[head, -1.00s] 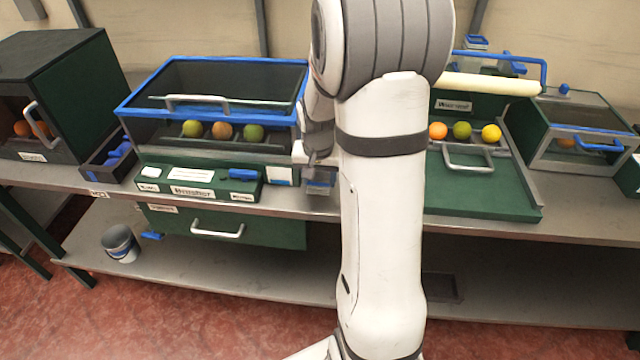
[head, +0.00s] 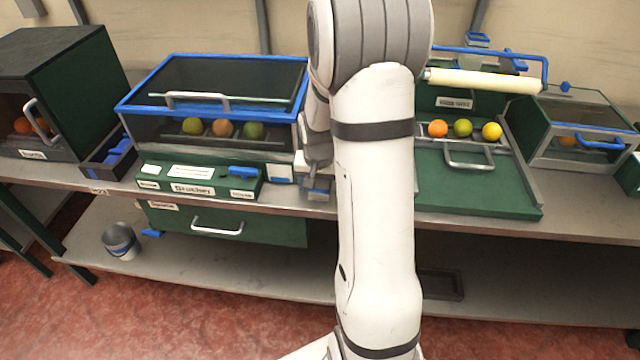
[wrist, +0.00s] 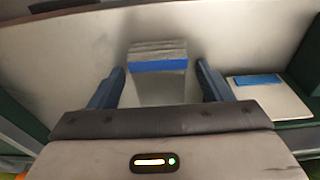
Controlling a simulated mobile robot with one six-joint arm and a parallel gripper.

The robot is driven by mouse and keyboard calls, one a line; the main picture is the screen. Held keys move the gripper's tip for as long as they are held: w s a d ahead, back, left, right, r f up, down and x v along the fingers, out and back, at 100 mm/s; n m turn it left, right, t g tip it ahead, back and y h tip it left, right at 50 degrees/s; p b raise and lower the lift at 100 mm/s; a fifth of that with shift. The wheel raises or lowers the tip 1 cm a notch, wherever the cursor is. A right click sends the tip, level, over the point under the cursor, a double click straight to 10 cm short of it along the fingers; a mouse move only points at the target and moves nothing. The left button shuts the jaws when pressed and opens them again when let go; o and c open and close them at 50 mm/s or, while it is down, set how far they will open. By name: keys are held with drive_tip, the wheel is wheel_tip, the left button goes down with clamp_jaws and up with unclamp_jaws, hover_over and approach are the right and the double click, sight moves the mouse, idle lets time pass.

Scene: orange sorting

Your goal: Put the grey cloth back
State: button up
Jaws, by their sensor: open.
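A grey folded cloth with a blue band (wrist: 158,56) lies on the pale bench top in the wrist view. My gripper (wrist: 160,70) is open, with one blue finger to each side of the cloth. The fingers look apart from it, with nothing held. In the head view my gripper (head: 317,182) is low over the bench front, right of the blue-rimmed case. There my arm hides much of the area, and I cannot clearly tell the cloth from the gripper.
The blue-rimmed clear case (head: 215,128) holds several fruits. A white plate with a blue patch (head: 279,173) lies close left of my gripper. A green tray (head: 480,190) with fruit at its back is to the right. A bucket (head: 121,241) stands on the lower shelf.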

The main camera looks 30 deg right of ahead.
sight(319, 192)
drive_tip(key=shift+r, duration=0.45)
wheel_tip(319, 192, up, 11)
drive_tip(key=s+a, duration=0.1)
drive_tip(key=s, duration=0.1)
drive_tip(key=s+a+r+n, duration=0.2)
drive_tip(key=s+a+n, duration=0.1)
drive_tip(key=s+a, duration=0.3)
drive_tip(key=s+a+r+n+t+y, duration=0.1)
drive_tip(key=s+a+r+n, duration=0.2)
drive_tip(key=s+a, duration=0.3)
drive_tip(key=s, duration=0.5)
drive_tip(key=shift+a+n+p, duration=0.25)
drive_tip(key=shift+n+p, duration=0.1)
drive_tip(key=shift+n, duration=0.05)
drive_tip(key=shift+r, duration=0.25)
drive_tip(key=shift+c, duration=0.5)
